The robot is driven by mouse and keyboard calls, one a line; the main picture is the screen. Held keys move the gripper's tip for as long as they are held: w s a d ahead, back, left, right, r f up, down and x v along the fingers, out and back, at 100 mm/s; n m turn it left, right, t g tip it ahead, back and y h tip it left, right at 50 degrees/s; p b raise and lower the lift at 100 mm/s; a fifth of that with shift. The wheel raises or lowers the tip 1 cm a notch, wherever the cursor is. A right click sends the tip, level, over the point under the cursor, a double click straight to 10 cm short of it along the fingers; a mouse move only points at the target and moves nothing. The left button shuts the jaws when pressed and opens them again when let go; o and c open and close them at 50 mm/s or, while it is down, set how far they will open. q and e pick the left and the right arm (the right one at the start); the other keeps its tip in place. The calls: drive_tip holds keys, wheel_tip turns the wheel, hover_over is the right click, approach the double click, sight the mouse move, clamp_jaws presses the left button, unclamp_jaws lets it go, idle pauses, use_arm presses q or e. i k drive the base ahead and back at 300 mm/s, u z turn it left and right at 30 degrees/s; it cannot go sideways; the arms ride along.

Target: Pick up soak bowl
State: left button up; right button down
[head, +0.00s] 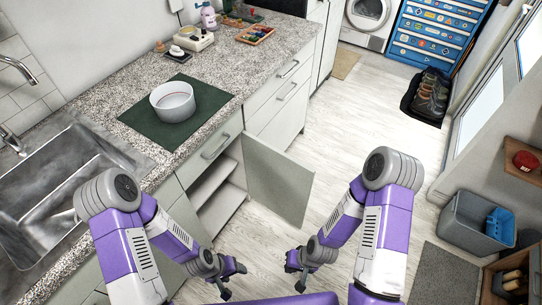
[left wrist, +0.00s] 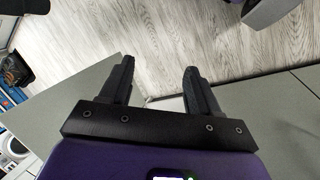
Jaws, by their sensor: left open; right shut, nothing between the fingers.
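The soak bowl (head: 173,102) is a round white bowl standing upright on a dark green mat (head: 205,97) on the granite counter, left of the middle in the head view. It is not in the left wrist view. My left gripper (head: 235,279) is low in front of the cabinets, well below and to the right of the bowl, open and empty. Its two dark fingers (left wrist: 158,80) show spread apart in the left wrist view, with floor beyond them. My right gripper (head: 294,279) is shut and empty over the floor, farther from the bowl.
A cabinet door (head: 279,182) stands open below the counter, close to my left gripper. A metal sink (head: 62,185) is left of the mat. A white device (head: 192,39) and a wooden tray (head: 254,35) stand farther back. A grey bin (head: 468,225) is at right.

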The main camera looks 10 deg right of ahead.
sight(174, 103)
drive_tip(key=k, duration=1)
drive_tip(key=z, duration=1.3)
drive_tip(key=i, duration=3.45)
drive_tip(key=u, duration=3.55)
